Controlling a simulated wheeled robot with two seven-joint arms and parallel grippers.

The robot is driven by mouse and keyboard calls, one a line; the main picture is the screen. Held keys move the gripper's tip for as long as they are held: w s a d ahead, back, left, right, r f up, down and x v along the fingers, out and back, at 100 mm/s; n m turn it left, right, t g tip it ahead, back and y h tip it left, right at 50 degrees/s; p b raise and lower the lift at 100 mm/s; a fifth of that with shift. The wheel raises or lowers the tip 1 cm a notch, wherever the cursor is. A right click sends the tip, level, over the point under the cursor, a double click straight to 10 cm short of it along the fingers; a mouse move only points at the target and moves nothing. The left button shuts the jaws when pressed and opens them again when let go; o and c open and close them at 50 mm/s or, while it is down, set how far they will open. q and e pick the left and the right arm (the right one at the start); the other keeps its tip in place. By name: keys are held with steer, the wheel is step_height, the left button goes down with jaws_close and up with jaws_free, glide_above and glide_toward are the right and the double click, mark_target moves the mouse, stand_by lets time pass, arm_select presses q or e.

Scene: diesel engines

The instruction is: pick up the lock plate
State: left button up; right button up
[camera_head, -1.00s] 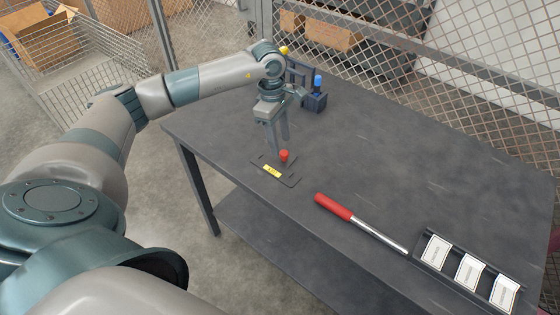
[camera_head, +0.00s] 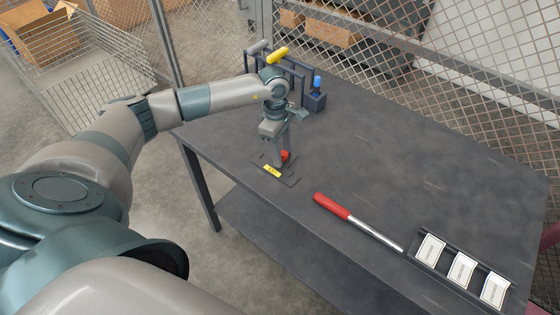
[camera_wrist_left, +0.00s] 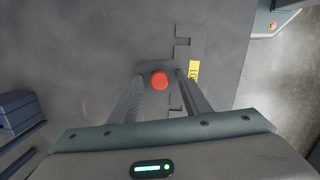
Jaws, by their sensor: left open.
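The lock plate (camera_head: 290,179) is a thin dark plate with a yellow label and a red knob (camera_head: 285,155), lying flat on the dark table near its left edge. My left gripper (camera_head: 279,162) points down over the plate, its fingers beside the red knob. In the left wrist view the open fingers (camera_wrist_left: 160,88) stand on either side of the red knob (camera_wrist_left: 159,80), apart from it. The plate also shows there by its yellow label (camera_wrist_left: 194,70) and slots. My right gripper is not in view.
A red-handled tool (camera_head: 357,220) lies right of the plate. A black holder with several white cards (camera_head: 461,271) lies at the front right. A dark rack (camera_head: 297,80) and a blue-topped block (camera_head: 315,100) stand behind the gripper.

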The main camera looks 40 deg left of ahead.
arm_select(q)
steer(key=shift+c, duration=0.3)
jaws_close()
steer(key=shift+r, duration=0.15)
